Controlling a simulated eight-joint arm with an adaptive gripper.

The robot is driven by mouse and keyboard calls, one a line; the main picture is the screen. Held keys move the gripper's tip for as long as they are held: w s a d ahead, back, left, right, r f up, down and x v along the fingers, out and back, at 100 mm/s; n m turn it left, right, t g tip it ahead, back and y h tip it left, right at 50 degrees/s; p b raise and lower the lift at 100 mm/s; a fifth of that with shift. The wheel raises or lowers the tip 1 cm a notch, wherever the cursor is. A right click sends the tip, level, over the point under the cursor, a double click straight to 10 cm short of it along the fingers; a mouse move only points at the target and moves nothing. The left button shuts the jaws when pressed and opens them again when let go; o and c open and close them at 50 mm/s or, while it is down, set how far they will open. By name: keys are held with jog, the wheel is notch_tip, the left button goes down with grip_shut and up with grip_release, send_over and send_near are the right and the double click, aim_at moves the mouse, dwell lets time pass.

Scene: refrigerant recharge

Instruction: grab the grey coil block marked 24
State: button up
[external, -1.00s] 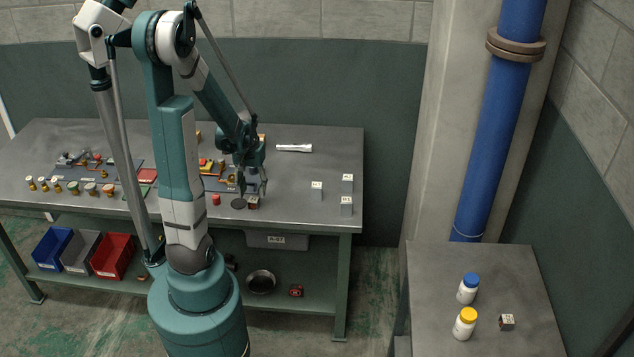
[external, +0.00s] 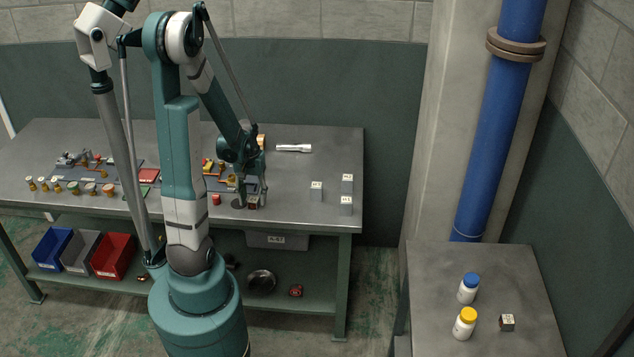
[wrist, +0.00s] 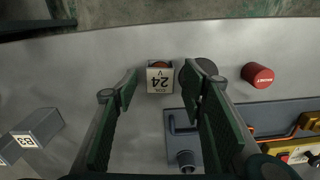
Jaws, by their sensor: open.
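The block marked 24 (wrist: 160,78) shows in the wrist view near the table's edge, with a white label face reading "24 V" upside down and a reddish round part on its far side. In the external view the block (external: 253,203) sits on the bench just below my gripper. My gripper (wrist: 163,88) is open, its two dark green pads on either side of the line to the block. The block shows beyond the fingertips, between them. I cannot tell from these views whether the fingers are level with it.
A dark round disc (wrist: 199,72) lies close to the block, partly behind a finger. A red cylinder (wrist: 257,75) stands farther right. Grey fixtures and copper pipes fill the lower right.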

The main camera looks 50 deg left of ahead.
jog(key=shift+f, duration=1)
jog(key=c, duration=1)
